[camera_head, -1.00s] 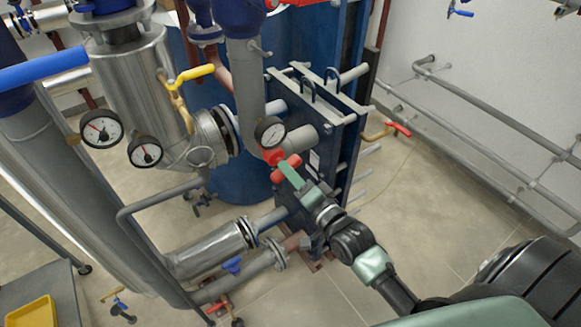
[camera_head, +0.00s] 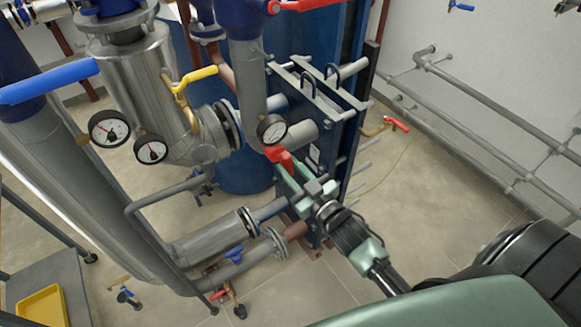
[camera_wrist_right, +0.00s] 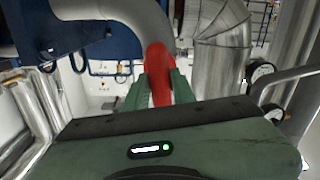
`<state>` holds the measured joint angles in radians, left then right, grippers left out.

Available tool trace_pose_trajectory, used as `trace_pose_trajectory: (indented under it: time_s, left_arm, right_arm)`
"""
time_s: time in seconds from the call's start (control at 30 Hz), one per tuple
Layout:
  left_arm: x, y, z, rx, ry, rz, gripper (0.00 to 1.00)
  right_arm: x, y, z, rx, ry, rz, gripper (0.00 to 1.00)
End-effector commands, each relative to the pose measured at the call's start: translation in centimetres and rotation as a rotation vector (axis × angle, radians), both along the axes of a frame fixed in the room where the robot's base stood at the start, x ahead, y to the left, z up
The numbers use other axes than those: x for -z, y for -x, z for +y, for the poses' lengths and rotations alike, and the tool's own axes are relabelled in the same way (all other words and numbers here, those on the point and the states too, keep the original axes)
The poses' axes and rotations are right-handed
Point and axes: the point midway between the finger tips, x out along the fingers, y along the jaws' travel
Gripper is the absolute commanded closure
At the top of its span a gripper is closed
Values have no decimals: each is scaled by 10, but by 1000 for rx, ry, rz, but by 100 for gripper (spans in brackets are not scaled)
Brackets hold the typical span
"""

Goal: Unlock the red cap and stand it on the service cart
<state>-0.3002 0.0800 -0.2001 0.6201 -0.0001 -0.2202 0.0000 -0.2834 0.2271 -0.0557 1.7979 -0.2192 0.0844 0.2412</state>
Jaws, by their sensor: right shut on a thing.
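The red cap (camera_head: 279,155) is at the lower end of a grey vertical pipe, below a round gauge, in front of the blue plate exchanger. My right gripper (camera_head: 287,177) is shut on the red cap from below. In the right wrist view the red cap (camera_wrist_right: 157,78) stands between the two green fingers (camera_wrist_right: 158,92), against the end of the curved grey pipe. The fingers hide part of it. The service cart (camera_head: 70,277) is at the lower left, partly cut off by the picture edge. My left gripper is not in view.
A yellow tray (camera_head: 42,306) takes up part of the cart top. A gauge (camera_head: 271,129) hangs close above the cap. The plate exchanger (camera_head: 320,105) stands behind, and insulated pipes (camera_head: 205,240) run between cap and cart. The floor at right (camera_head: 420,190) is clear.

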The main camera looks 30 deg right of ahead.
Motion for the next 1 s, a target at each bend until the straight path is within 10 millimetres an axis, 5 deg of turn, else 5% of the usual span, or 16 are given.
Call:
trace_pose_trajectory:
  time_s: [0.5, 1.0]
  left_arm:
    - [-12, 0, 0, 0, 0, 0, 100]
    - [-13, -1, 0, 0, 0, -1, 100]
  right_arm:
    - [0, 35, -5, 1, -3, 3, 100]
    - [0, 34, -5, -1, -4, 3, 100]
